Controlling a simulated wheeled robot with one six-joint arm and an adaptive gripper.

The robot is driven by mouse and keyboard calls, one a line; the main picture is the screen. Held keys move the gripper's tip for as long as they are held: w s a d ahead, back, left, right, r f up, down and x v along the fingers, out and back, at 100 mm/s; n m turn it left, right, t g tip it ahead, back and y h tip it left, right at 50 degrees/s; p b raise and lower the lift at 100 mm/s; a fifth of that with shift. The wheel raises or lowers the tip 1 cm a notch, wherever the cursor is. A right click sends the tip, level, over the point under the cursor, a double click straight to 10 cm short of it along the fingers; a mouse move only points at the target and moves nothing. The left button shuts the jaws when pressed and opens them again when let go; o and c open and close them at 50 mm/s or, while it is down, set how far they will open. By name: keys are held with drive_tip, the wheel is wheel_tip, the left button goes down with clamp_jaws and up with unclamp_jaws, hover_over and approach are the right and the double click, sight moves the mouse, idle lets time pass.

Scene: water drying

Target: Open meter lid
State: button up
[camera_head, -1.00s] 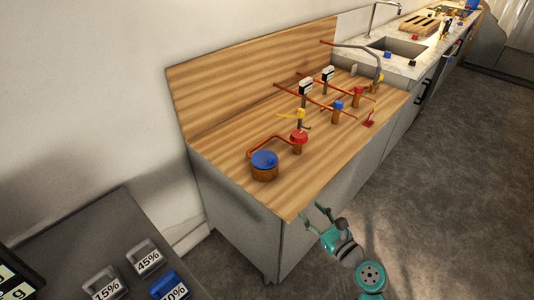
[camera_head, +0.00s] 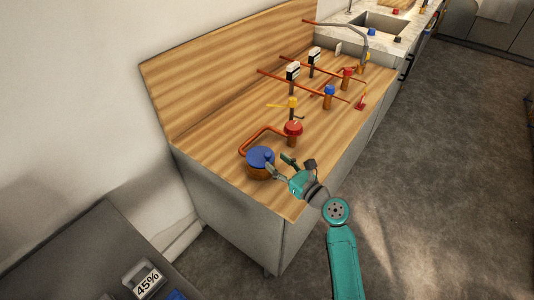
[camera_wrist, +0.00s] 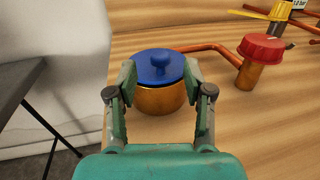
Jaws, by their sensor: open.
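The meter is a round copper-coloured body (camera_head: 262,173) with a blue lid (camera_head: 259,156), near the front left corner of the wooden counter. In the wrist view the blue lid (camera_wrist: 158,66) has a small knob on top and sits on the copper body (camera_wrist: 160,99). My gripper (camera_head: 279,162) is open, close to the right side of the meter. In the wrist view my gripper's fingers (camera_wrist: 155,82) stand on either side of the meter, apart, with the lid seen between them. I cannot tell whether they touch it. The body's lower sides are partly hidden by the fingers.
A red-capped fitting (camera_head: 293,132) with a copper pipe stands just behind the meter, beside a yellow valve handle (camera_head: 282,105). A blue-capped fitting (camera_head: 329,95) and pipes stand farther back. A grey table (camera_head: 95,235) is at lower left. The counter front is clear.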

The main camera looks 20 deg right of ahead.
sight(268, 154)
drive_tip(key=shift+x, duration=2.7)
drive_tip(key=shift+c, duration=0.2)
clamp_jaws()
